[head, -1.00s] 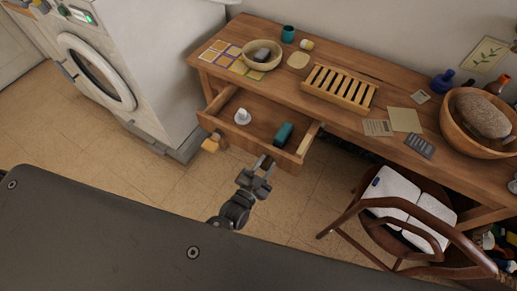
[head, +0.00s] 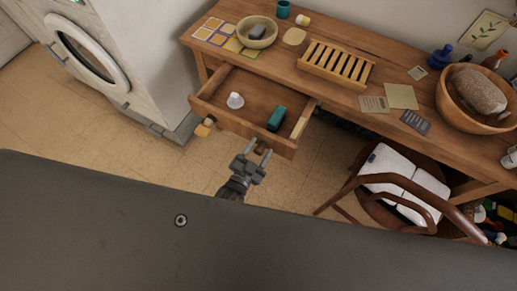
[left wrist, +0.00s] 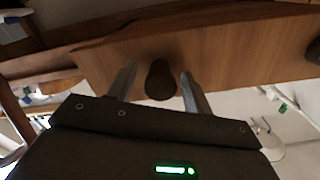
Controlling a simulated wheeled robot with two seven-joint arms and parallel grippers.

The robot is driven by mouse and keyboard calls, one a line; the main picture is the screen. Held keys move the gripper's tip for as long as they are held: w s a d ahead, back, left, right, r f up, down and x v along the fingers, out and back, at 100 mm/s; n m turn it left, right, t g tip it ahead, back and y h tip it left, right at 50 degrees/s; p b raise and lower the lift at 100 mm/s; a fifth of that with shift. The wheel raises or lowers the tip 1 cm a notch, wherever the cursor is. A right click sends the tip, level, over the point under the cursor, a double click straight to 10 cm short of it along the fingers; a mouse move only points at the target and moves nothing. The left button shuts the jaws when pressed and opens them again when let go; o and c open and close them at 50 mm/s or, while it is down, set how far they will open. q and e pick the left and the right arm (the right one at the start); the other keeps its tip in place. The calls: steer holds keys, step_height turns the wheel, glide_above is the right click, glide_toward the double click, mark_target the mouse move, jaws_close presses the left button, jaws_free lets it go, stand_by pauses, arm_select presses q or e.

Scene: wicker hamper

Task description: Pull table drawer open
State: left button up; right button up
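The table drawer (head: 235,118) is pulled out from under the wooden table (head: 330,82). It has two round knobs on its front. The left knob (head: 205,128) is sunlit and free. My left gripper (head: 262,156) is at the drawer's right knob. In the left wrist view this dark knob (left wrist: 160,80) sits between the two fingers of the left gripper (left wrist: 160,92), with a small gap on each side. The gripper is open around it. A white object (head: 235,101) and a teal object (head: 277,118) lie in the drawer. My right gripper is not in view.
A washing machine (head: 95,50) stands to the left. The tabletop holds a bowl (head: 257,32), a slatted rack (head: 336,65) and a large bowl (head: 478,98). The floor before the drawer is clear.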

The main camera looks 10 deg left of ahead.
arm_select(q)
steer(key=v, duration=1)
steer(key=shift+s+a+b, duration=0.15)
steer(key=shift+s+b, duration=0.2)
steer(key=shift+b, duration=0.05)
